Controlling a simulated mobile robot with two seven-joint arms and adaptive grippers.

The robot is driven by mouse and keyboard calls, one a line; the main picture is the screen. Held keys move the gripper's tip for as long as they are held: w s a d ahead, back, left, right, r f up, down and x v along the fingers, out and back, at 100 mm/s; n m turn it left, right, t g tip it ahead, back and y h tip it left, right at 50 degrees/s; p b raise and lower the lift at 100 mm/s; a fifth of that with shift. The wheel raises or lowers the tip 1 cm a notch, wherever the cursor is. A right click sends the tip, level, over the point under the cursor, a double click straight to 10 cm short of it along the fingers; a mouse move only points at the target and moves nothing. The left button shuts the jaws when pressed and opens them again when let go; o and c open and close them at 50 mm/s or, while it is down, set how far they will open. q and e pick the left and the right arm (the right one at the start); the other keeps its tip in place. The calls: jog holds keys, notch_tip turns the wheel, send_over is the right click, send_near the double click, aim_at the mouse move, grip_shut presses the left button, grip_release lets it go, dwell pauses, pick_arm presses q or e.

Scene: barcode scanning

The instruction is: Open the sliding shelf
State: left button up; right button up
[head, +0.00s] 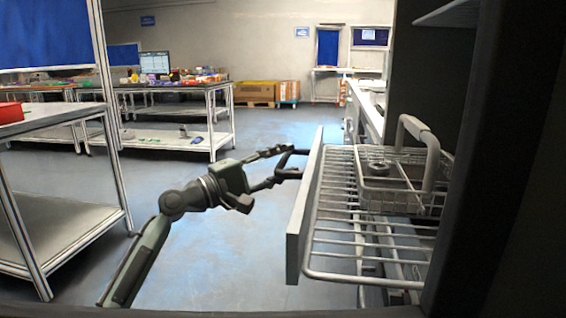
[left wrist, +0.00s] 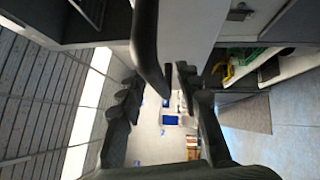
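The sliding shelf is a wire rack (head: 370,240) with a grey front panel (head: 305,200), at the right of the head view. It stands out from the dark cabinet, with its bars exposed. A dark handle (head: 296,154) sticks out from the panel's left face; it also shows in the left wrist view (left wrist: 145,45). My left gripper (head: 280,165) is at this handle with its fingers apart. In the left wrist view, the handle reaches into the gap between the fingers (left wrist: 165,115). Whether a finger touches it is unclear. My right gripper is out of view.
A wire basket (head: 395,203) with a thick grey handle sits on the rack. Dark cabinet sides (head: 510,150) bound the right. A metal shelf unit (head: 60,235) stands at the left. The floor (head: 230,255) between is clear.

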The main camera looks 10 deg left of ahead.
pick_arm(q)
jog(key=shift+a, duration=0.1)
jog(key=v, duration=1.2)
